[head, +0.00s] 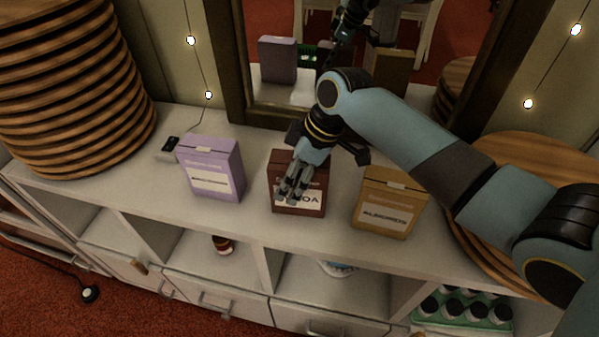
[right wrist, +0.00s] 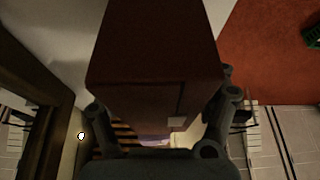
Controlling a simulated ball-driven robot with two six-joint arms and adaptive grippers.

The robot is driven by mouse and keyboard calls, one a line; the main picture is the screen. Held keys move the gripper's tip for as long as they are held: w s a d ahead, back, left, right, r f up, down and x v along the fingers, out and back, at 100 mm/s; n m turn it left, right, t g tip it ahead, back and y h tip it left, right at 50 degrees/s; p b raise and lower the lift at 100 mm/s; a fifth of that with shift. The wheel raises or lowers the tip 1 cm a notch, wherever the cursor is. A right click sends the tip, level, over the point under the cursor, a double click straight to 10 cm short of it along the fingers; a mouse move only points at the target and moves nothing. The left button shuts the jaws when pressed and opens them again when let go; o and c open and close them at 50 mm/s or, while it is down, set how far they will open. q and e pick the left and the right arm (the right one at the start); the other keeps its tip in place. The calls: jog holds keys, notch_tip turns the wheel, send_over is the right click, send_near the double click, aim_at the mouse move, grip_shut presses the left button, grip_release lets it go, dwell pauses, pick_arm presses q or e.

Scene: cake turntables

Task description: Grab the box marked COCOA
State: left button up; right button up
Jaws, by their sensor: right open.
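The dark brown box marked COCOA (head: 316,182) stands upright on the white shelf top, between a purple box and a yellow-brown box. My right gripper (head: 293,186) is in front of its face and hides part of the label, leaving "OA" readable. In the right wrist view the brown box (right wrist: 155,50) fills the middle, with the open fingers of the right gripper (right wrist: 160,120) on either side of it. Whether the fingers touch it I cannot tell. My left gripper is not in view.
The purple box (head: 212,167) stands to the left and the yellow-brown ALMONDS box (head: 388,205) close on the right. A mirror (head: 290,95) rises behind. Stacked wooden turntables stand at the far left (head: 75,90) and right (head: 500,150). The shelf top left of the purple box is mostly clear.

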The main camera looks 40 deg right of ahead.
jog(key=shift+f, duration=0.25)
dwell(0.3)
jog(key=c, duration=1.5)
